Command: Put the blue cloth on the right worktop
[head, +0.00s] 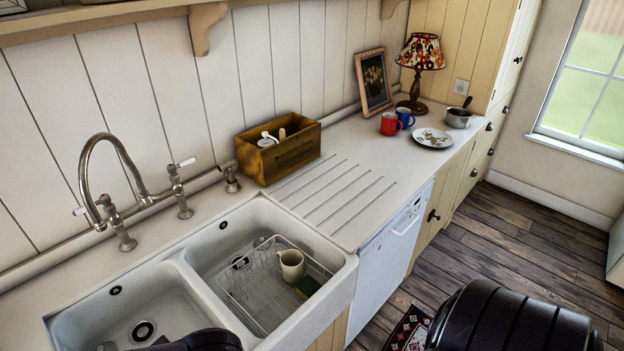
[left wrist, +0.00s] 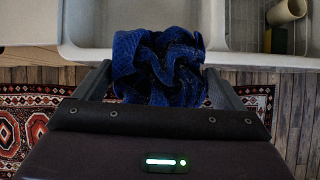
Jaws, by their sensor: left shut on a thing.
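The blue cloth (left wrist: 160,62) is a crumpled dark blue bundle in the left wrist view. My left gripper (left wrist: 160,80) is shut on it, with one finger on each side. The cloth hangs in front of the sink's front edge, above the floor and rug. The head view does not show the cloth or either gripper's fingers. The right worktop (head: 375,155) is the pale counter to the right of the sink, with drainer grooves at its near end and a bare stretch beyond them.
The double sink (head: 340,275) holds a wire rack (head: 235,298) with a cream mug (head: 291,265). On the worktop stand a wooden box (head: 280,150), red mug (head: 390,124), blue mug (head: 405,118), plate (head: 433,138), saucepan (head: 459,118), lamp (head: 420,52) and picture frame (head: 374,82).

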